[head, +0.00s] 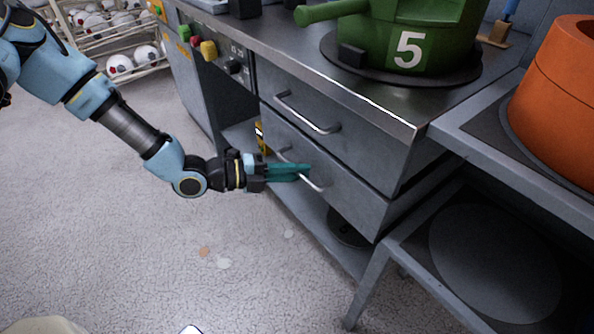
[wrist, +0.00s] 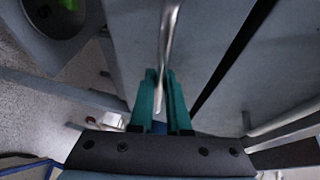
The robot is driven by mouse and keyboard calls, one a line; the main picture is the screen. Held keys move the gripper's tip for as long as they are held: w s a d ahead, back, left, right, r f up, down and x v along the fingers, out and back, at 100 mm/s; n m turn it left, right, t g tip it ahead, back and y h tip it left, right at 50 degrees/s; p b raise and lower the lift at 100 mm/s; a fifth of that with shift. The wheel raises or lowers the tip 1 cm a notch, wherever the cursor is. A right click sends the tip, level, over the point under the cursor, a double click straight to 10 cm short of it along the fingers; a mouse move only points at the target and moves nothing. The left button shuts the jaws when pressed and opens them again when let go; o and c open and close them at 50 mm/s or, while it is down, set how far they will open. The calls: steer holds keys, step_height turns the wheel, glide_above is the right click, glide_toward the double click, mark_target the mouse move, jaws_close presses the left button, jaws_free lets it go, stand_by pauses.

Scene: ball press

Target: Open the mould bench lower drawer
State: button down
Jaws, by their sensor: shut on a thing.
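The mould bench (head: 262,38) has two grey drawers, one above the other, each with a bar handle. The lower drawer (head: 345,200) appears to stand out slightly from the bench, with a dark gap above its front. In the wrist view the handle (wrist: 170,45) runs between my fingertips (wrist: 160,85). The upper drawer (head: 335,115) looks shut, and its handle (head: 308,113) is free.
A green mould marked 5 (head: 408,45) stands on the bench top. At right, a side table (head: 480,130) bears an orange mould (head: 560,90). Its leg (head: 366,290) stands near the drawer's right end. A rack of white balls (head: 115,45) is at back left. Floor in front is mostly clear.

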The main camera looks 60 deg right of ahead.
steer(key=w+a+p, duration=0.2)
steer(key=w+a, duration=0.1)
steer(key=a, duration=0.7)
steer(key=w+a+p, duration=0.3)
steer(key=a, duration=0.7)
steer(key=w+a+p, duration=0.3)
steer(key=w+a, duration=0.1)
steer(key=a, duration=0.6)
steer(key=shift+a, duration=0.4)
steer(key=c, duration=0.9)
jaws_free()
steer(key=shift+s, duration=0.1)
steer(key=b+v, duration=0.1)
steer(key=v, duration=0.9)
steer(key=shift+w+a+r, duration=0.1)
steer(key=shift+w+a, duration=0.15)
steer(key=shift+a, duration=0.05)
